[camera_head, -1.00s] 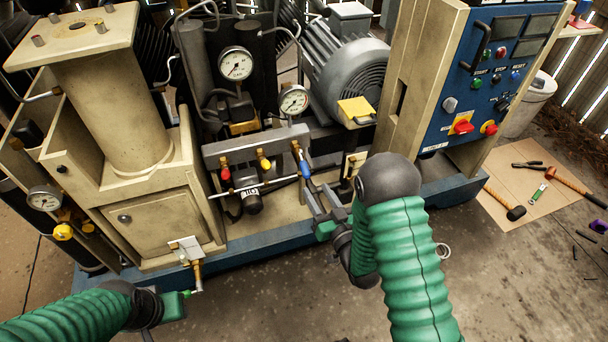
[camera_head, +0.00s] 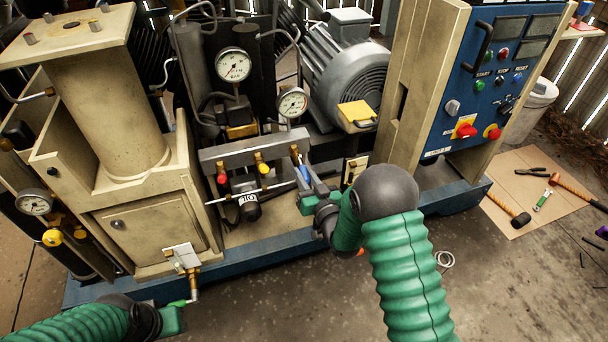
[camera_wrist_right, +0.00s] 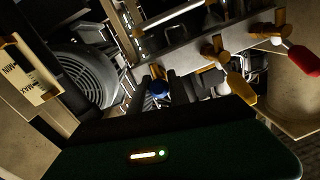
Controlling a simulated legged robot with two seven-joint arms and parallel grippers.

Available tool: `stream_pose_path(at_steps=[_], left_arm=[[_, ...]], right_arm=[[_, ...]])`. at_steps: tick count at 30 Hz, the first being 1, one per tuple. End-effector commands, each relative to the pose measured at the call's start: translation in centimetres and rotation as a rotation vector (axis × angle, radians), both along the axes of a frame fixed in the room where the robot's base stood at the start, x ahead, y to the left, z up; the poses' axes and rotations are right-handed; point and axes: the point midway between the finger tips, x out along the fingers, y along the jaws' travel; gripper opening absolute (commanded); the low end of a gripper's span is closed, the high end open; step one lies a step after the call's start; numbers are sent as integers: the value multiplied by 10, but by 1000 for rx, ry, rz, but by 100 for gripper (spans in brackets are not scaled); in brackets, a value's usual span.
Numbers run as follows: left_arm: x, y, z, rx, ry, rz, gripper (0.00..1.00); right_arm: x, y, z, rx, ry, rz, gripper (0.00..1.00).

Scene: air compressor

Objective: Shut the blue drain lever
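The blue lever (camera_head: 304,172) hangs at the right end of the grey valve manifold and is partly covered by my right gripper. My right gripper (camera_head: 306,186) is right at it; I cannot tell whether its fingers are closed on it. In the right wrist view the blue lever (camera_wrist_right: 157,88) shows just beyond the dark gripper body. My left gripper (camera_head: 178,309) is low at the left, near a brass drain fitting (camera_head: 192,274) under the beige cabinet. Its finger opening is not clear.
A red lever (camera_head: 222,178) and a yellow lever (camera_head: 264,168) hang left of the blue one on the manifold (camera_head: 240,150). A thin horizontal pipe (camera_head: 255,190) runs below them. The control panel (camera_head: 490,90) stands to the right. The floor in front is mostly clear.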

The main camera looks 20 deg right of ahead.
Motion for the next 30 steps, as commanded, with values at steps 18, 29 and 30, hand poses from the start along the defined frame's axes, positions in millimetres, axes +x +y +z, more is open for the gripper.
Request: stream_pose_path(at_steps=[18, 29, 30], left_arm=[[0, 0, 0, 0, 0, 0, 36], [0, 0, 0, 0, 0, 0, 36], [0, 0, 0, 0, 0, 0, 36]], right_arm=[[0, -1, -1, 0, 1, -2, 0], [-1, -1, -1, -1, 2, -2, 0], [-1, -1, -1, -1, 2, -2, 0]])
